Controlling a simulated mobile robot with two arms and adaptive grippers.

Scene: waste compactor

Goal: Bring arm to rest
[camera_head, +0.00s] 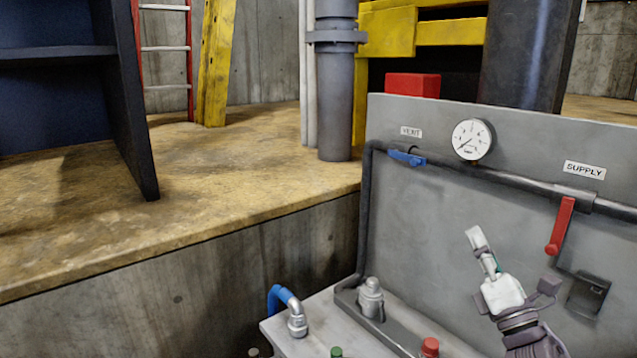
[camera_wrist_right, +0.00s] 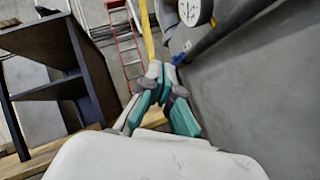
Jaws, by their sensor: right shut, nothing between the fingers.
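My right gripper (camera_head: 477,240) is in front of the grey panel (camera_head: 440,225) at the lower right of the head view. Its arm comes up from the bottom edge and the fingers point up and to the left. The fingers are shut with nothing between them; they also show in the right wrist view (camera_wrist_right: 158,72). The gripper is left of the red lever (camera_head: 562,225) and below the pipe, and it looks apart from both. My left gripper is not in view.
The panel carries a pressure gauge (camera_head: 472,139), a blue valve handle (camera_head: 407,158) and a dark pipe (camera_head: 505,178). On the ledge below are a blue hooked handle (camera_head: 283,297), a metal fitting (camera_head: 371,298) and a red button (camera_head: 429,347). The concrete platform (camera_head: 230,190) at left is mostly clear.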

